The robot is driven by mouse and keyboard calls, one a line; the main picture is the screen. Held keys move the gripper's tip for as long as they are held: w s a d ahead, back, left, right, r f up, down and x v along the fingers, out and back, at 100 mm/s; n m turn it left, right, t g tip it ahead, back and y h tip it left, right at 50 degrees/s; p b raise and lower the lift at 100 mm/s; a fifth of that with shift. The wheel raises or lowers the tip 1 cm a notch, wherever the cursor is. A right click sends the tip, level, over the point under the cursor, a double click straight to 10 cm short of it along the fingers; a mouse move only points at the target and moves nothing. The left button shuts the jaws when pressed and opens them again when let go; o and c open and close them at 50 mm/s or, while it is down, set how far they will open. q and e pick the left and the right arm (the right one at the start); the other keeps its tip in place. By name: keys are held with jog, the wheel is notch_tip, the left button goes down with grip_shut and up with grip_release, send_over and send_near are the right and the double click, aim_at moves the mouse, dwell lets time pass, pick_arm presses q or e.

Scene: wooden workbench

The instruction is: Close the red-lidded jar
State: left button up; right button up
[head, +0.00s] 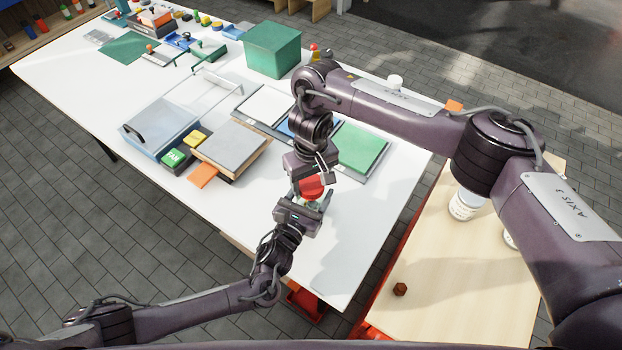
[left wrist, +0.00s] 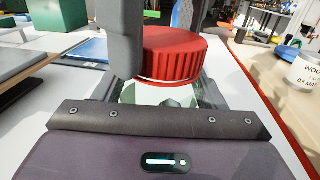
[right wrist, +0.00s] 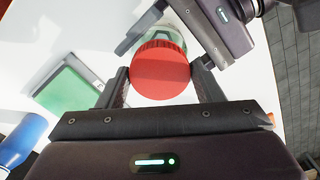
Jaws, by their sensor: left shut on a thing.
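The red lid (head: 312,187) sits at the top of a clear glass jar (left wrist: 158,96) near the table's right end. The ribbed lid (left wrist: 172,54) looks roughly level in the left wrist view; whether it is seated on the rim I cannot tell. My left gripper (head: 308,204) is shut on the jar's glass body from the near side. My right gripper (right wrist: 160,78) comes from above, its fingers on either side of the lid (right wrist: 160,72). They look spread, very close to the lid's edge. In the head view the grippers hide most of the jar.
A green-topped tray (head: 360,147) lies just behind the jar. A grey-topped box (head: 232,145) and a blue bin (head: 160,128) stand to the left. A wooden side table (head: 440,270) with white containers (head: 465,205) is at the right. The white table's front right corner is clear.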

jog(key=o, duration=0.4)
notch_tip(320, 180, up, 12)
dwell(0.5)
pick_arm(q)
jog(key=o, duration=2)
jog(key=shift+c, duration=0.2)
jog(key=shift+b+v, duration=0.3)
jog(key=shift+v, duration=3.55)
pick_arm(e)
jog(key=shift+f, duration=0.35)
pick_arm(q)
jog(key=shift+s, duration=0.1)
